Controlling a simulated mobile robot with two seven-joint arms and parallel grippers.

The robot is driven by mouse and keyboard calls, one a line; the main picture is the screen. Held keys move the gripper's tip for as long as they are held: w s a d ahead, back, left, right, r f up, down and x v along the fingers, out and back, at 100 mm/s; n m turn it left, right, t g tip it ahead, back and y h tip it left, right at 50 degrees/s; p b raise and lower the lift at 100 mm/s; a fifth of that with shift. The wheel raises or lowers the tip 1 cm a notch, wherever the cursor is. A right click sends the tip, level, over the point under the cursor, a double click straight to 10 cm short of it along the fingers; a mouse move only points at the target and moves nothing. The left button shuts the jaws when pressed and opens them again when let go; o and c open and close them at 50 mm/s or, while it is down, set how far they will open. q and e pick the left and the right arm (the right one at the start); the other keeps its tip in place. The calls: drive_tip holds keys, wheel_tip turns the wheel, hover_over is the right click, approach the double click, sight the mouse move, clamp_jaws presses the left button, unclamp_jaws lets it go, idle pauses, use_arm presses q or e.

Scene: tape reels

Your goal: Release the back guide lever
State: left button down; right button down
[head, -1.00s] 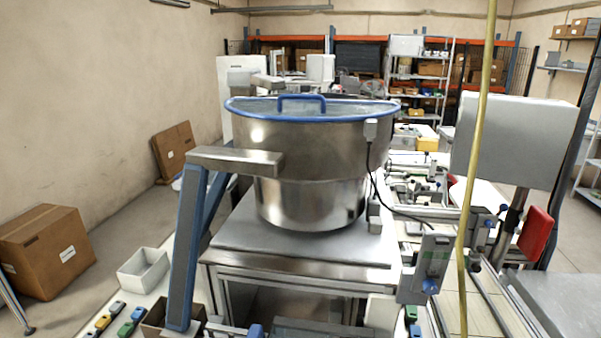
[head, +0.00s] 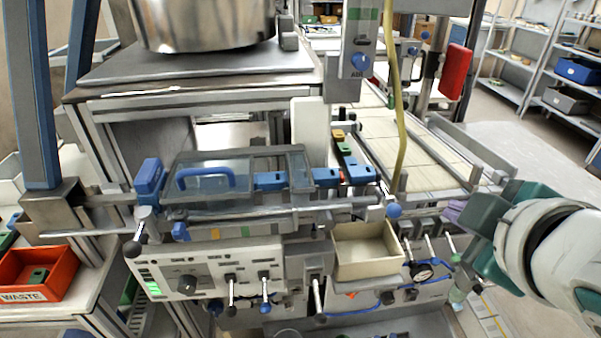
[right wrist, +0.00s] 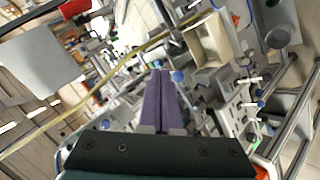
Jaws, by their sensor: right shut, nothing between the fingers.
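My right gripper (head: 455,210) comes in from the right in the head view. Its purple fingers are together and empty in the right wrist view (right wrist: 160,75), right of the machine and above its right end. A blue ball knob (head: 394,211) stands at the rail's right end, left of the fingertips; it also shows in the right wrist view (right wrist: 178,76). Several small levers stick out along the front. I cannot tell which one is the back guide lever. My left gripper is out of view.
A yellow hose (head: 400,130) hangs behind the blue knob. The control panel (head: 207,270) is at front left. An orange waste bin (head: 38,272) is at far left.

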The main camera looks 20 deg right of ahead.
drive_tip(key=w+f+n+t+b, duration=0.3)
drive_tip(key=w+f+n+b, duration=0.2)
drive_tip(key=f+b, duration=0.6)
drive_tip(key=n+t+b, duration=0.2)
drive_tip(key=n+b, duration=0.3)
drive_tip(key=b, duration=0.4)
approach(380, 207)
drive_tip(key=s+a, duration=0.3)
drive_tip(key=a, duration=0.1)
drive_tip(key=shift+f+t+y, duration=0.3)
drive_tip(key=shift+f+y, duration=0.1)
drive_tip(key=shift+f, duration=0.1)
drive_tip(key=shift+a, duration=0.1)
drive_tip(key=b+x, duration=0.1)
drive_tip(key=x, duration=0.7)
drive_tip(key=shift+w+b, duration=0.3)
drive_tip(key=shift+w, duration=0.1)
drive_tip(key=shift+w+d+f, duration=0.1)
drive_tip(key=shift+w+d, duration=0.2)
drive_tip(key=shift+w, duration=0.25)
drive_tip(key=shift+s+n, duration=0.1)
drive_tip(key=shift+n, duration=0.2)
